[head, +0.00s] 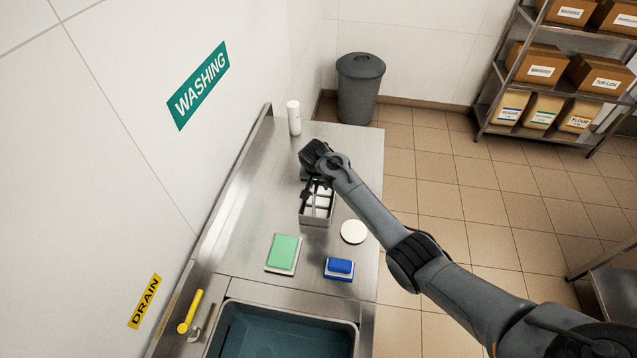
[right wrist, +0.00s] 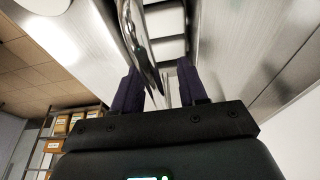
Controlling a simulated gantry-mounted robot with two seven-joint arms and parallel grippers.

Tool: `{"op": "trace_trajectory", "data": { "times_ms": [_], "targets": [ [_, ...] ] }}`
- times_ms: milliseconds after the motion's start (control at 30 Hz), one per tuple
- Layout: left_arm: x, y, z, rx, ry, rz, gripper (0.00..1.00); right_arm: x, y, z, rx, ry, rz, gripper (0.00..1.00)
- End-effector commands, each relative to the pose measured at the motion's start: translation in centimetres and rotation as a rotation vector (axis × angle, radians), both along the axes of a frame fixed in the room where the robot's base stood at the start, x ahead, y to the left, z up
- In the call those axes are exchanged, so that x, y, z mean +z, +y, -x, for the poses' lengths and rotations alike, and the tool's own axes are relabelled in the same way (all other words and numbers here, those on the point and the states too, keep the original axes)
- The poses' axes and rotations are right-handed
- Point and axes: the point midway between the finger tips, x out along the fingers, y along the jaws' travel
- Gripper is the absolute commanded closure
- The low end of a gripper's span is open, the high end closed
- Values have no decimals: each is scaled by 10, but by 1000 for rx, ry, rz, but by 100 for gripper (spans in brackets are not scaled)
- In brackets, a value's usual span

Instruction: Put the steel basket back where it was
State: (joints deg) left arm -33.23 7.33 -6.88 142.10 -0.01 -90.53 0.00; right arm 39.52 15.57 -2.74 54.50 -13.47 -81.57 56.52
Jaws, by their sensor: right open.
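The steel basket (head: 316,221) stands on the steel counter, below the white bottle. It is a narrow box with pale compartments or contents. My right gripper (head: 318,184) is over the basket's far end, pointing down, and partly hides it. In the right wrist view my right gripper (right wrist: 160,88) is open, with its two dark fingers apart. The basket (right wrist: 193,30) lies beyond the fingertips there. A shiny curved metal piece (right wrist: 140,45) passes between the fingers; I cannot tell whether they touch it. My left gripper is not in view.
A white bottle (head: 294,118) stands at the counter's far end. A white round disc (head: 353,232), a green pad on a pale base (head: 284,252) and a blue brush (head: 339,268) lie nearer. The sink (head: 282,335) is at the front. The counter (head: 250,215) left of the basket is clear.

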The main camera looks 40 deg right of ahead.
Motion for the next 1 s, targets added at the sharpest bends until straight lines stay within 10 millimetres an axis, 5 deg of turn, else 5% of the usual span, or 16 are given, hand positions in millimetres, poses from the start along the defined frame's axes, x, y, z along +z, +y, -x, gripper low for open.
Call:
{"op": "trace_trajectory", "data": {
  "times_ms": [267, 700, 1000],
  "targets": [
    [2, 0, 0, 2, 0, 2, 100, 14, 3, 1, 1, -2, 0, 58],
    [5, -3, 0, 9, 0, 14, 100, 86, 21, 16, 2, -3, -1, 58],
    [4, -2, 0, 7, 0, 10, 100, 115, 27, 22, 0, -1, -1, 58]
  ]
}}
